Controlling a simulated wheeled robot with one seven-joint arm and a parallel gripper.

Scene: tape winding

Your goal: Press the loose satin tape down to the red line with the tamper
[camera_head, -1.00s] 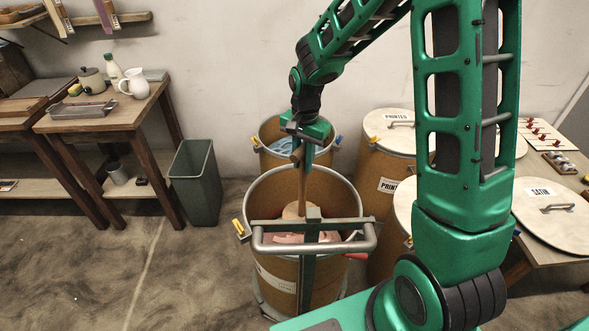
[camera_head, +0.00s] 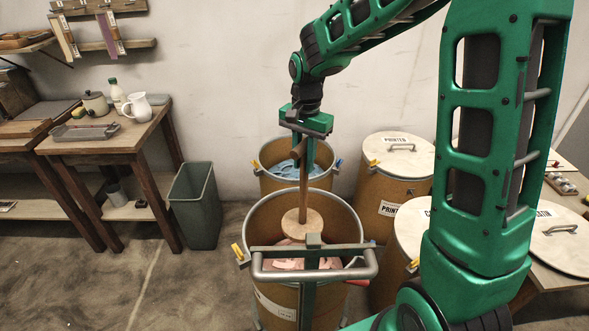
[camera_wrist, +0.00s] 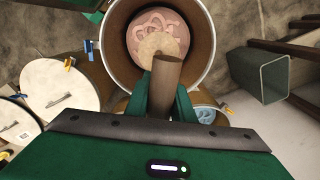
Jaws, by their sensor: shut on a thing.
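My gripper (camera_head: 304,150) is shut on the tamper's wooden handle (camera_head: 303,185) and holds it nearly upright over the front drum (camera_head: 345,213). The tamper's round wooden disc (camera_head: 303,222) is inside the drum's mouth. Loose pink satin tape (camera_head: 288,263) lies in coils inside the drum, below the disc. In the wrist view, the disc (camera_wrist: 158,46) covers the near part of the pink tape (camera_wrist: 150,24); whether they touch cannot be told. My gripper (camera_wrist: 170,92) also shows there, around the handle (camera_wrist: 164,85). I cannot make out the red line.
A grey bar with a tubular handle (camera_head: 315,275) crosses the drum's near side. A drum with blue tape (camera_head: 290,170) stands behind, and lidded drums (camera_head: 398,155) stand right. A grey bin (camera_head: 195,205) and a wooden table (camera_head: 105,145) are left, with open floor in front.

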